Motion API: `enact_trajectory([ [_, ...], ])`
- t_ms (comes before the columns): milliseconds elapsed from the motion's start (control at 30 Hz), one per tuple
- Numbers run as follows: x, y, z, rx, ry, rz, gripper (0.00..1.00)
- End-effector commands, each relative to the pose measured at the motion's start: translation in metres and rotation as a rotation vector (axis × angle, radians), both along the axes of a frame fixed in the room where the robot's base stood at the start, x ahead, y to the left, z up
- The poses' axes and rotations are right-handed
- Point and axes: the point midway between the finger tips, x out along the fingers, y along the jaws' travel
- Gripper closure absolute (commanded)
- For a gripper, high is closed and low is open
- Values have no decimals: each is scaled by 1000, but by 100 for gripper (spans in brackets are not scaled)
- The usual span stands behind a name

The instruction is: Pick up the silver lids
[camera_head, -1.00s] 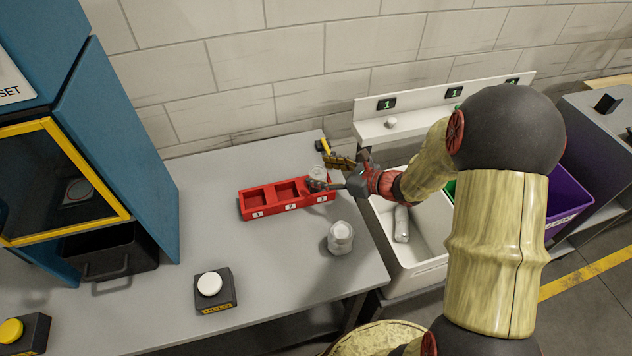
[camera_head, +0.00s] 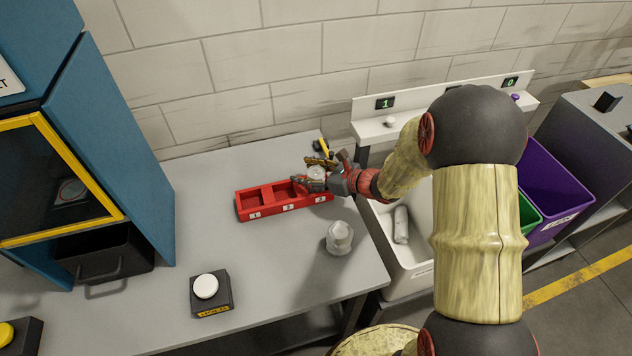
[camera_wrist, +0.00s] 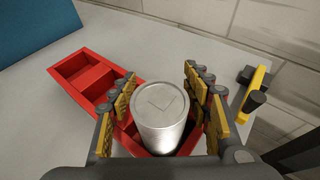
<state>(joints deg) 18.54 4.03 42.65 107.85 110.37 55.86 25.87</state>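A silver can-shaped piece (camera_wrist: 160,112) with a check-like mark on its flat top stands upright at the near end of the red tray (camera_wrist: 82,72) in the wrist view. My gripper (camera_wrist: 160,85) is open, with yellow-padded fingers on both sides of this piece; I cannot tell whether they touch it. In the head view my gripper (camera_head: 316,174) is over the right end of the red tray (camera_head: 247,212) and partly hides the piece. A clear and silvery round stack (camera_head: 339,238), perhaps the lids, stands on the table in front of the tray, apart from the gripper.
A yellow-and-black tool (camera_wrist: 257,90) lies right of my gripper. A button box (camera_head: 211,303) sits on the table's front. A white bin with a silver can (camera_head: 401,224) and a purple bin (camera_head: 552,190) stand right. The blue machine (camera_head: 120,140) bounds the left.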

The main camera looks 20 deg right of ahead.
Motion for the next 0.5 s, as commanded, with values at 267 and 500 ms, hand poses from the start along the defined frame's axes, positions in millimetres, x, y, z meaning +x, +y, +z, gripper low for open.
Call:
enact_trajectory([
  [267,0,0,0,0,0,0,69],
  [500,0,0,0,0,0,0,82],
])
